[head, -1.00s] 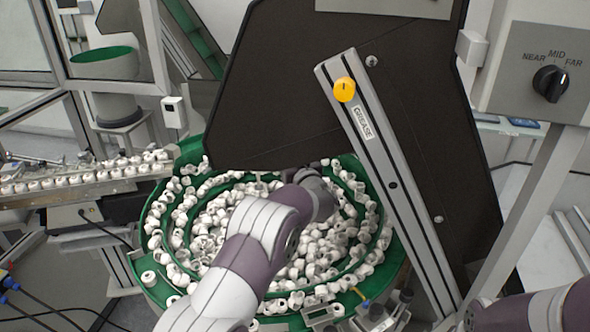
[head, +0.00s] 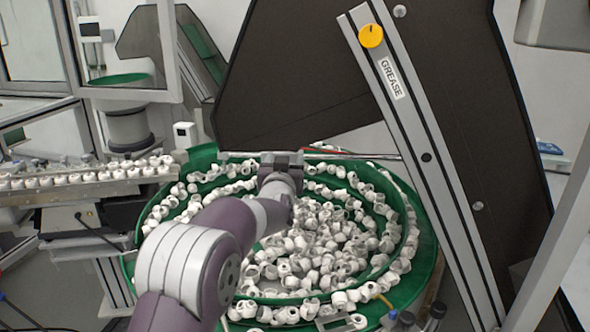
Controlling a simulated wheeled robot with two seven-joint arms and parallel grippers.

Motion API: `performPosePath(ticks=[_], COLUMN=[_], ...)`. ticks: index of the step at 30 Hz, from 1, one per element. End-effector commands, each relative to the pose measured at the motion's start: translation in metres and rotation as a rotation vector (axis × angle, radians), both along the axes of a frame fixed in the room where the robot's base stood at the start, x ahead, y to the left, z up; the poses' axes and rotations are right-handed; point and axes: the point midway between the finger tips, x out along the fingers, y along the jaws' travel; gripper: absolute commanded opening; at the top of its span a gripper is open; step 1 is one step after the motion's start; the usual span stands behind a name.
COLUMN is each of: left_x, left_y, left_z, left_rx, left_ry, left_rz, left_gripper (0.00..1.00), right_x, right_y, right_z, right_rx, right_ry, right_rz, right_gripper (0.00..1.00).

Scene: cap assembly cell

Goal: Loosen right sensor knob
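A yellow round knob (head: 371,36) with a dark mark sits near the top of the slanted grey rail (head: 428,160), above a GREASE label (head: 391,79). Small dark knob-like parts (head: 406,318) show at the bowl's front edge, cut off by the frame's bottom. I cannot tell which part is the right sensor knob. My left gripper (head: 282,158) is over the back of the green bowl, pointing away, well left of the yellow knob. Its fingertips are not clear, so I cannot tell whether it is open. My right gripper is out of view.
The green bowl feeder (head: 425,270) is full of white caps (head: 310,240). A cap track (head: 95,180) runs off left. A large dark panel (head: 300,90) stands behind the rail. A grey post (head: 560,255) stands at the right. A thin bar crosses behind the gripper.

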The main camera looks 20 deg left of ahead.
Motion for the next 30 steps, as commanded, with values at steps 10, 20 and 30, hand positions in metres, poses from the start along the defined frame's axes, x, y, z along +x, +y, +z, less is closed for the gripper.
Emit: performPosePath(ticks=[10, 20, 30], left_x=[0.067, 0.117, 0.127], left_y=[0.005, 0.012, 0.014], left_z=[0.002, 0.001, -0.002], left_rx=[-0.041, -0.042, -0.041], left_ry=[0.031, 0.03, 0.029], left_rz=[-0.025, -0.026, -0.026], left_gripper=[0.64, 0.64, 0.64], right_x=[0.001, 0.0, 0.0], right_y=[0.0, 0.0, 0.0], right_z=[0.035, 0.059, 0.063], right_rx=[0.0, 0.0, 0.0], right_ry=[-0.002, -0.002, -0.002], right_rz=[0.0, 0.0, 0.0], right_gripper=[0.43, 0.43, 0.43])
